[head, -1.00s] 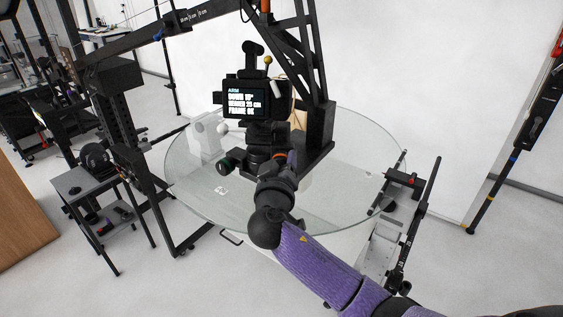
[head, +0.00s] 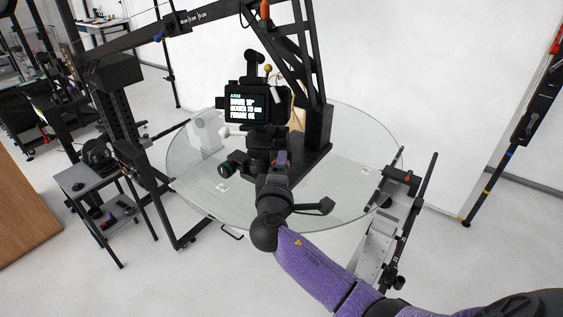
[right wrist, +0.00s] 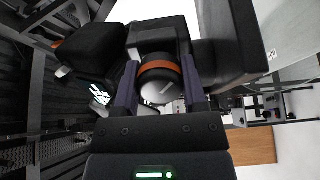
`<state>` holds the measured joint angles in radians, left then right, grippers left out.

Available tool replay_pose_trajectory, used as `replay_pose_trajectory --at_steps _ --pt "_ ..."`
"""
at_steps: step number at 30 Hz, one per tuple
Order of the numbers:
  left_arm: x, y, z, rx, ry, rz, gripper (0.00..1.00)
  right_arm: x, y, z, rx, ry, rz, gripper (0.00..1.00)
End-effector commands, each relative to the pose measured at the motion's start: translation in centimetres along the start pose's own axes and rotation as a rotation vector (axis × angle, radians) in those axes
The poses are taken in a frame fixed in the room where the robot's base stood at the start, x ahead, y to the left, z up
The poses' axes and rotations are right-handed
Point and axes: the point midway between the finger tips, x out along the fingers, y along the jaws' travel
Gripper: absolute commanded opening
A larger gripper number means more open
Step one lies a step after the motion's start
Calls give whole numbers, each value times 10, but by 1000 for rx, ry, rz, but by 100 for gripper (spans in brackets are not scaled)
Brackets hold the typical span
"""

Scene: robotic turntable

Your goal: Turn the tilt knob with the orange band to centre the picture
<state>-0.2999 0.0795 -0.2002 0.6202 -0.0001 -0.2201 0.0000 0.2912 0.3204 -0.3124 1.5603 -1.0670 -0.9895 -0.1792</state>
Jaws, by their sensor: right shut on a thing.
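The knob with the orange band (right wrist: 160,70) sits between the two purple fingers of my right gripper (right wrist: 162,88) in the right wrist view. The fingers are shut on it, one on each side. My left gripper is not in view.
The camera stands at a black crane arm (head: 318,135) over a round glass turntable (head: 350,150). A green-banded knob (head: 226,168) is left of my gripper. A grey side table (head: 85,180) stands left. A black rail (head: 415,215) stands right of the glass.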

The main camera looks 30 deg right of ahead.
Motion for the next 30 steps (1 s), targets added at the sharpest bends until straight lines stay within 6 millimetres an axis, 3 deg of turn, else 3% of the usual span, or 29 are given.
replay_pose_trajectory --at_steps 18,30 --pt "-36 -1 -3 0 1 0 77 0 4 -1 -579 1 0 0" --pt "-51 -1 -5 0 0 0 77 0 2 -1 -867 2 -2 0"
